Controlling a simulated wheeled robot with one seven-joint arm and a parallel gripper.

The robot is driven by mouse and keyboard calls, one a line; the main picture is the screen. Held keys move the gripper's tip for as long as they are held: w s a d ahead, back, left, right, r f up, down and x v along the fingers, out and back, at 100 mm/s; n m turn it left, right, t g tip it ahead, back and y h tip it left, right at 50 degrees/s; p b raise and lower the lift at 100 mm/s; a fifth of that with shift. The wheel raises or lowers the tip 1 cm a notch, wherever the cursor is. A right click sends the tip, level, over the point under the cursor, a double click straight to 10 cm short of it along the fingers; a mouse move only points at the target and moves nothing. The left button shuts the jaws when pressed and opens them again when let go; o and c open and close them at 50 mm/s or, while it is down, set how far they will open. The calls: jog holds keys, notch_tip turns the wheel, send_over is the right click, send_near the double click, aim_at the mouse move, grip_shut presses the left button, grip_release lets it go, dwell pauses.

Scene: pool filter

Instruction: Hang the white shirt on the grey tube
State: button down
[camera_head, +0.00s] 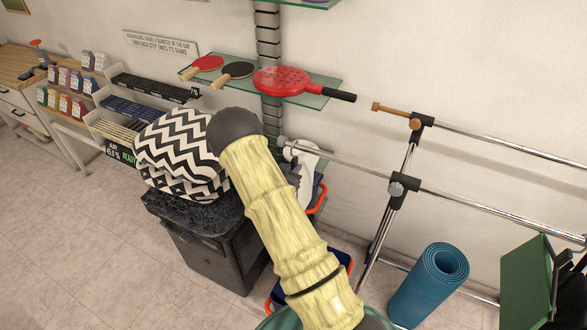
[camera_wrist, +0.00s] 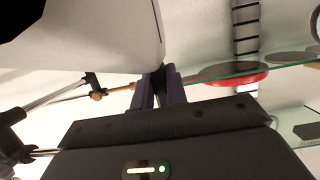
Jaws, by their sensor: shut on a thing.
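In the wrist view, my gripper (camera_wrist: 160,82) has its purple fingers shut at the lower corner of a smooth white form (camera_wrist: 95,35), which I take for the white shirt. A dark piece shows between the fingertips; its shape is unclear. In the head view, my gripper and what it holds are mostly hidden behind my yellow-sleeved arm. The grey tube (camera_head: 345,168) is a metal rail with a grey end by my arm, running right through a dark clamp. A grey tube (camera_wrist: 45,153) also shows at lower left in the wrist view, apart from the fingers.
A second rail with a brown end (camera_head: 390,111) lies behind the grey tube. A glass shelf with a red paddle (camera_head: 295,82) is on the wall above. A zigzag-patterned bag (camera_head: 180,150) sits on a dark cabinet (camera_head: 205,245). A blue rolled mat (camera_head: 430,285) stands below the rack.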

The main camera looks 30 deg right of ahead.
jog(key=c, duration=1.3)
grip_release()
jog(key=shift+s+a+r, duration=0.1)
jog(key=shift+s+a, duration=0.15)
jog(key=shift+a, duration=0.15)
jog(key=b+v, duration=0.4)
jog(key=v, duration=1.2)
jog(key=shift+s+a+r+b, duration=0.1)
jog(key=shift+a+b, duration=0.1)
jog(key=shift+b, duration=0.2)
